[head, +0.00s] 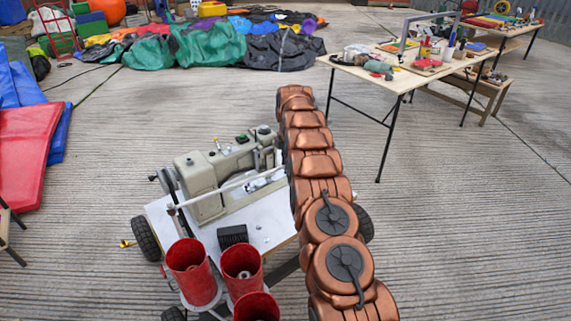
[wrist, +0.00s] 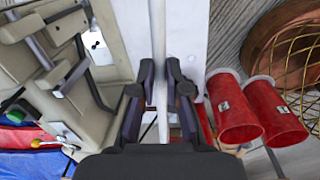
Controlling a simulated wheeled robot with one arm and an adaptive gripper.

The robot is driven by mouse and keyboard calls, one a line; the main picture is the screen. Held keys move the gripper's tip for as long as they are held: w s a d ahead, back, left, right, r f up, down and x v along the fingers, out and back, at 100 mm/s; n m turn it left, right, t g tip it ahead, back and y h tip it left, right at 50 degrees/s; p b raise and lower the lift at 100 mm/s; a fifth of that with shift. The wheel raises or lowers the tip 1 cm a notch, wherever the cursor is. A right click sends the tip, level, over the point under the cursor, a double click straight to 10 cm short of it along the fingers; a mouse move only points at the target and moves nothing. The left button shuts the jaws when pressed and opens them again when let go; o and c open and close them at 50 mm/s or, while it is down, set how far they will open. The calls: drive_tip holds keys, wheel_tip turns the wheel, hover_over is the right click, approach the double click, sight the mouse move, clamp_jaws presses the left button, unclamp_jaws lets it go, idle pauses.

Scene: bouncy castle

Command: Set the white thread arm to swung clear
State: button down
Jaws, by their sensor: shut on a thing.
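The beige sewing machine (head: 215,172) stands on a white wheeled table (head: 265,228). The white thread arm (head: 232,184) is a thin bar running along the near side of the machine, slanting up to the right. In the wrist view the thread arm (wrist: 157,40) runs vertically between the fingers of my gripper (wrist: 160,78), which is shut on it. The machine body (wrist: 55,70) lies left of the fingers there. In the head view I cannot make out the gripper clearly, as my copper arm covers that side.
Several red cups (head: 191,270) stand at the table's near edge; they also show right of the gripper in the wrist view (wrist: 235,112). A workbench (head: 385,78) with tools is at the back right. Crumpled fabric (head: 205,45) lies behind.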

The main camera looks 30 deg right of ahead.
drive_tip(key=shift+w+a, duration=0.1)
drive_tip(key=shift+w, duration=0.4)
drive_tip(key=c, duration=1.2)
unclamp_jaws()
drive_tip(key=shift+r, duration=0.15)
drive_tip(key=shift+s+r, duration=0.2)
drive_tip(key=shift+r, duration=1.6)
drive_tip(key=shift+s+r, duration=0.15)
drive_tip(key=shift+r, duration=1.65)
